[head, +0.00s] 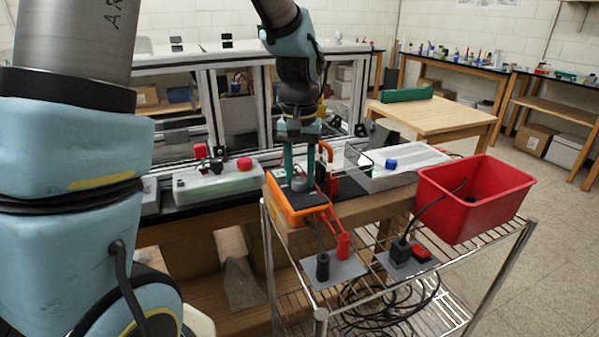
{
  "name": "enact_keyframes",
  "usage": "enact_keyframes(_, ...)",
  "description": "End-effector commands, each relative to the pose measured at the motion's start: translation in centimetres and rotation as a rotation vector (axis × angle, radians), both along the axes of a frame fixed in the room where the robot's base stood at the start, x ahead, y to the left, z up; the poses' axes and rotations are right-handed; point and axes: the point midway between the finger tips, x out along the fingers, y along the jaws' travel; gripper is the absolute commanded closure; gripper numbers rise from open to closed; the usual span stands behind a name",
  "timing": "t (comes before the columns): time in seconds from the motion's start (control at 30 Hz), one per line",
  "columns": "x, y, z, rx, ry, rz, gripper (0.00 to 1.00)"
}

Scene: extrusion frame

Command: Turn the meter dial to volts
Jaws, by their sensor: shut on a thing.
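The orange meter (281,204) lies on the near edge of the bench, at the middle of the head view. Its grey dial (299,184) sits on its upper face, between my fingertips. My gripper (299,178) points down over the meter, its two teal fingers shut on the dial. The dial's markings and pointer are too small to read, so its setting cannot be told. A black lead and a red lead run from the meter to a black probe (322,267) and a red probe (344,246) on a grey plate.
A red bin (480,200) stands on the wire cart at right. A black plug block (400,252) with a cable is on the cart. White boxes with red (215,183) and blue (405,173) knobs flank the meter. An orange-red clamp-like part (326,152) stands close beside my gripper.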

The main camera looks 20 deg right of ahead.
Motion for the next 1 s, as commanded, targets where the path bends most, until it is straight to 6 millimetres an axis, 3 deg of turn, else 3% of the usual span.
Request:
enact_keyframes(0.7,0.00,-0.01,0.00,0.000,0.000,-0.075,1.00)
enact_keyframes(0.73,0.00,-0.01,0.00,0.000,0.000,-0.075,0.57)
enact_keyframes(1.0,0.00,-0.01,0.00,0.000,0.000,-0.074,0.29)
